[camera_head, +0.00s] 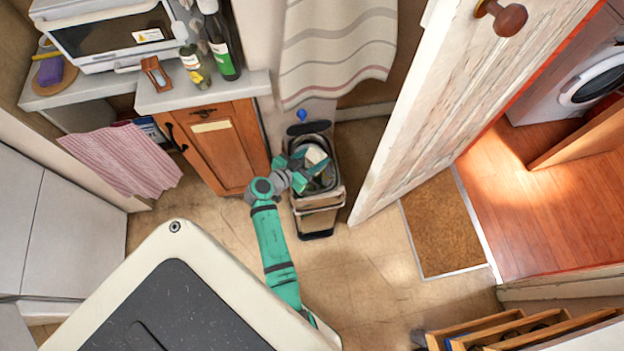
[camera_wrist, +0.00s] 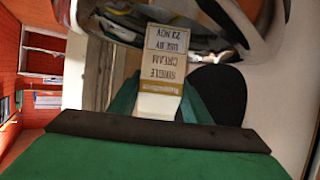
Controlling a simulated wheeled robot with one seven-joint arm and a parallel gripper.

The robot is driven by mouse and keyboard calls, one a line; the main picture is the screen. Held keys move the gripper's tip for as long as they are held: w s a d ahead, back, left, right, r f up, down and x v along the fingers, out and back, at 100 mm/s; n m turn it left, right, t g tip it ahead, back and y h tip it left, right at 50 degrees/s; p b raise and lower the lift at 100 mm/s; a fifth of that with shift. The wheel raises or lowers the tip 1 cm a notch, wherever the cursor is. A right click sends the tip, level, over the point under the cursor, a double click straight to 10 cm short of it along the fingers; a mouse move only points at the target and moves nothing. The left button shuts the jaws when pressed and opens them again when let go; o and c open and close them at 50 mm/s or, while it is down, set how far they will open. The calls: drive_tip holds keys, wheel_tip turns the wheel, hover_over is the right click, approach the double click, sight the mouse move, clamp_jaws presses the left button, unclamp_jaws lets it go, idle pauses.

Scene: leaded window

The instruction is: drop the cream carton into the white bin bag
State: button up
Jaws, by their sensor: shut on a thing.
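The cream carton (camera_head: 315,155) is a small whitish box. The wrist view shows my gripper's green fingers (camera_wrist: 165,112) around the carton's lower part. The white bin bag (camera_wrist: 222,44) lines the bin behind the carton in the wrist view, with dark and pale contents partly seen. My gripper and the carton hide part of the bag's opening.
The bin (camera_head: 318,200) stands on the tiled floor between a wooden cabinet (camera_head: 222,150) and an open white door (camera_head: 440,95). A striped cloth (camera_head: 338,50) hangs behind it. Bottles (camera_head: 222,50) stand on the worktop. Floor in front of the bin is clear.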

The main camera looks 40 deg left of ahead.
drive_tip(key=shift+w+f, duration=0.1)
drive_tip(key=shift+f, duration=0.25)
drive_tip(key=o, duration=1.4)
drive_tip(key=shift+c, duration=0.2)
drive_tip(key=v, duration=1)
drive_tip(key=shift+s+r, duration=0.15)
drive_tip(key=shift+s, duration=0.2)
